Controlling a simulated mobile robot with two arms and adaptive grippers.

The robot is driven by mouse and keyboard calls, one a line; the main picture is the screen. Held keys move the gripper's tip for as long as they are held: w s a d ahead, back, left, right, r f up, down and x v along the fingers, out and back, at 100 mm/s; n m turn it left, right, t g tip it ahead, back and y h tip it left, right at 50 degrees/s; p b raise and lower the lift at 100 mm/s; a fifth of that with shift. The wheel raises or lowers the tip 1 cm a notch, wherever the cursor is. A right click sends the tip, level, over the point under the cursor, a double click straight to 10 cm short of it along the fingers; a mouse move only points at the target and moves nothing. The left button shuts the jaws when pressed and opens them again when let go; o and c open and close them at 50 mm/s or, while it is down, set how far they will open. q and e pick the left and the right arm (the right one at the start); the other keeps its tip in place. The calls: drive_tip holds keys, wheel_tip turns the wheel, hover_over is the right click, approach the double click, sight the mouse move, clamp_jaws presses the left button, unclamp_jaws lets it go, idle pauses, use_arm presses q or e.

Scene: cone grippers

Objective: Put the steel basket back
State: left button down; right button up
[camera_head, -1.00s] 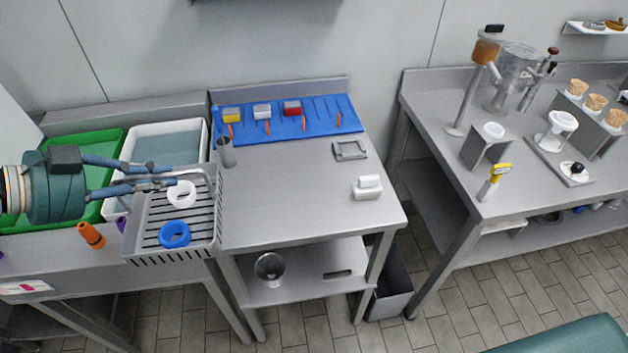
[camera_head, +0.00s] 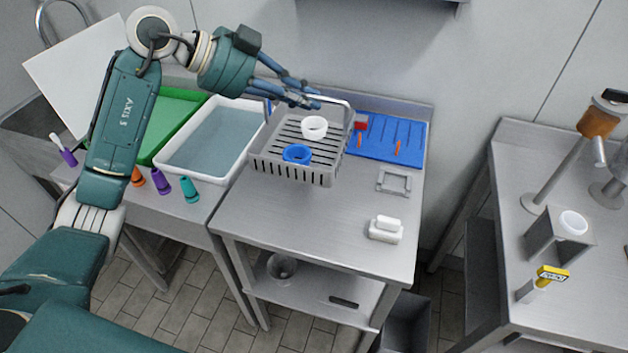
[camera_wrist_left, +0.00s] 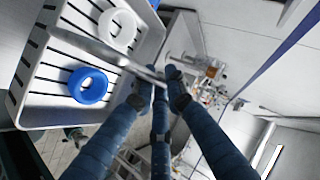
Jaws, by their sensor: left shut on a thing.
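The steel basket (camera_head: 262,165) is a grey slotted tray with a raised handle bar. It holds a white ring (camera_head: 314,127) and a blue ring (camera_head: 297,154). My left gripper (camera_head: 312,100) is shut on the basket's handle at its back. The basket appears over the back left of the steel table (camera_head: 330,228); I cannot tell whether it touches the tabletop. In the left wrist view the basket (camera_wrist_left: 40,100) is tilted, the fingers (camera_wrist_left: 160,85) are closed at the handle bar, and both rings lie inside. My right gripper is not in view.
A white tub of water (camera_head: 207,150) and a green tray (camera_head: 168,130) stand to the left. A blue mat (camera_head: 400,133), a grey frame (camera_head: 393,180) and a white block (camera_head: 384,229) lie on the table's right side. The table's front middle is clear.

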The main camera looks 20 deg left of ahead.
sight(304, 148)
use_arm(q)
wheel_tip(304, 148, down, 12)
drive_tip(key=shift+s+a+f+p, duration=0.1)
drive_tip(key=shift+p, duration=0.75)
drive_tip(key=shift+f, duration=0.6)
wheel_tip(304, 148, down, 4)
drive_tip(key=shift+a+f+p, duration=0.1)
drive_tip(key=shift+p, duration=0.25)
drive_tip(key=c, duration=1.8)
unclamp_jaws()
drive_tip(key=shift+f, duration=0.1)
drive_tip(key=shift+c, duration=0.2)
drive_tip(key=shift+o, duration=0.4)
